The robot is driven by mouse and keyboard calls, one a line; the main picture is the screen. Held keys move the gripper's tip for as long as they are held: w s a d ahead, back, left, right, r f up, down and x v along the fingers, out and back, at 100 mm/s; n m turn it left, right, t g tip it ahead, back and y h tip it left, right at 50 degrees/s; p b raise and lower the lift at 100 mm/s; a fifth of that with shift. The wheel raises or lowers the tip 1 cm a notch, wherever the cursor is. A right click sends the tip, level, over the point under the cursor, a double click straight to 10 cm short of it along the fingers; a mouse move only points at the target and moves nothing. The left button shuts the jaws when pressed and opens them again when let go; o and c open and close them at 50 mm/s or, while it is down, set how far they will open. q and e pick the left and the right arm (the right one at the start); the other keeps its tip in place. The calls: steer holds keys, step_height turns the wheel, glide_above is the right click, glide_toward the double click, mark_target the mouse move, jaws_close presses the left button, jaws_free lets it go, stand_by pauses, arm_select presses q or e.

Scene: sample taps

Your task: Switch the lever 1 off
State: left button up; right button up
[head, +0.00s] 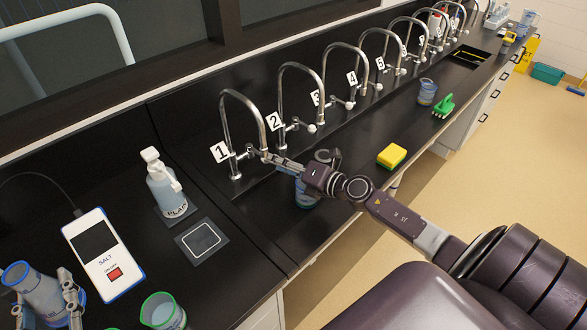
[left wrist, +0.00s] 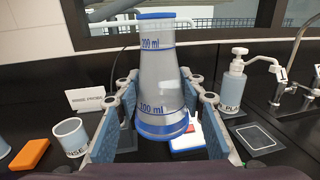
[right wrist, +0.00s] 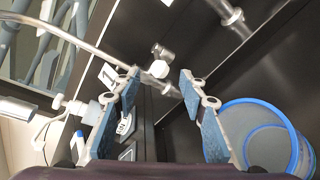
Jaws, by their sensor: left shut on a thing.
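Tap 1 (head: 231,150) is the nearest chrome gooseneck tap, beside the card "1" (head: 220,152). My right gripper (head: 268,158) is beside its side lever, largely covering it in the head view. In the right wrist view, my right gripper (right wrist: 160,77) is open, and a white-ended lever (right wrist: 158,68) shows between its fingertips. I cannot tell whether they touch or whether the lever is on or off. My left gripper (left wrist: 158,100) is shut on a flask with blue rim and base (left wrist: 158,75), upright, also seen in the head view (head: 40,294).
A blue-rimmed beaker (right wrist: 270,140) stands close beside the right gripper, below the tap. Tap 2 (head: 281,100) and several more taps run along the back. A yellow sponge (head: 391,156), pump bottle (head: 164,185), scale (head: 103,255) and green-rimmed beaker (head: 163,312) stand on the black counter.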

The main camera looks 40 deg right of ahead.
steer(key=shift+v, duration=3.15)
arm_select(q)
steer(key=shift+s+f, duration=0.1)
arm_select(e)
steer(key=shift+s, duration=0.1)
